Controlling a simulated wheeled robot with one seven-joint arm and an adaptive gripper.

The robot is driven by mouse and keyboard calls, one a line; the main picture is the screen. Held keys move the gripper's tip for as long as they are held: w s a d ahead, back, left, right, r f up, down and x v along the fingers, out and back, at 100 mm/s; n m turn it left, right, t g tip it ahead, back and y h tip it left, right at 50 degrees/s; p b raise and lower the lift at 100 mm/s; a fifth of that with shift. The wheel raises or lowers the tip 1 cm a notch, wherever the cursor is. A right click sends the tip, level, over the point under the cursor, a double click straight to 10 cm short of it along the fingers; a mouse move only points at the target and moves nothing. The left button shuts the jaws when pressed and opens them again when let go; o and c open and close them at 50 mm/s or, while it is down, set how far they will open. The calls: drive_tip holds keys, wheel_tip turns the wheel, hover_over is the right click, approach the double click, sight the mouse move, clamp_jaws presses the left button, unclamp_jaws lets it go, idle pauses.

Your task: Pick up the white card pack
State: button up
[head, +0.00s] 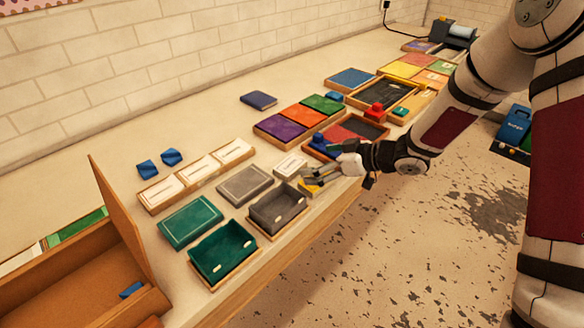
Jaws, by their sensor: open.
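A small white pack (290,166) with a dark marking lies flat on the bench, just left of my gripper. Three more white flat packs (197,173) lie in a row on a wooden tray further left, so I cannot tell from looks alone which one is the card pack. My gripper (313,176) is open near the bench's front edge, its fingers pointing left. It is above or beside a small yellow item (311,188), partly hidden by the fingers. I see nothing held between the fingers.
Grey (279,207) and green (222,251) open trays line the front edge. A grey flat box (245,185) and a green one (191,222) lie behind them. The bench's back strip is mostly clear.

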sight(291, 165)
drive_tip(key=x, duration=0.8)
drive_tip(key=shift+w+a+f, duration=0.1)
drive_tip(key=shift+a+f, duration=0.1)
drive_tip(key=shift+f, duration=0.1)
drive_tip(key=c, duration=1.3)
